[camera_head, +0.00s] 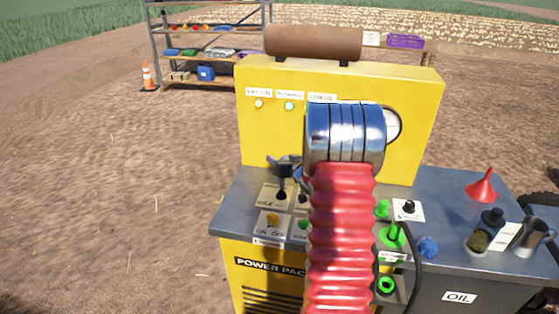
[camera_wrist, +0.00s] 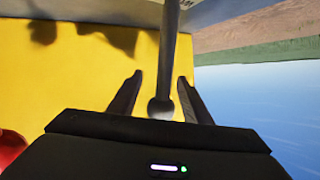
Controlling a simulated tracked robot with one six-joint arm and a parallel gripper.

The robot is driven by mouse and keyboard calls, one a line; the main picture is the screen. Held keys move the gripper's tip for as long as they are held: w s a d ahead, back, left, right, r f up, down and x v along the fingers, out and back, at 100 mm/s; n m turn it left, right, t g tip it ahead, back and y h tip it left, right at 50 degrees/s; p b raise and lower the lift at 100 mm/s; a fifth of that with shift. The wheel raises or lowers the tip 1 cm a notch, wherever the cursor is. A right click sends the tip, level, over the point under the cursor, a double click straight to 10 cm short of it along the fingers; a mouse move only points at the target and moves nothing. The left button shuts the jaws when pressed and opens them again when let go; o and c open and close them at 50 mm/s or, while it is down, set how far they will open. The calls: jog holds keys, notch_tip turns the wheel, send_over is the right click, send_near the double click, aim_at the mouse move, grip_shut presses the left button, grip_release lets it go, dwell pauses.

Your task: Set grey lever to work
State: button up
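The grey lever (camera_wrist: 170,45) shows in the wrist view as a thin shaft ending in a round knob. My gripper (camera_wrist: 160,77) is open, with one finger on each side of the lever and visible gaps on both sides. In the head view, my gripper (camera_head: 284,164) is over the lever's panel (camera_head: 270,197), which carries a label partly reading IDLE. The lever's dark base (camera_head: 281,194) shows just below the gripper; its upper part is hidden or blends with the fingers. My red ribbed arm covers the right part of the panel.
The yellow upright panel (camera_head: 270,130) stands close behind the gripper. Green controls (camera_head: 393,234), a red funnel (camera_head: 482,186) and a metal jug (camera_head: 530,236) are to the right. A shelf (camera_head: 210,53) stands far back.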

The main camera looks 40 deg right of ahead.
jog(key=shift+r, duration=0.15)
jog(key=v, duration=1.3)
jog(key=shift+s, duration=0.35)
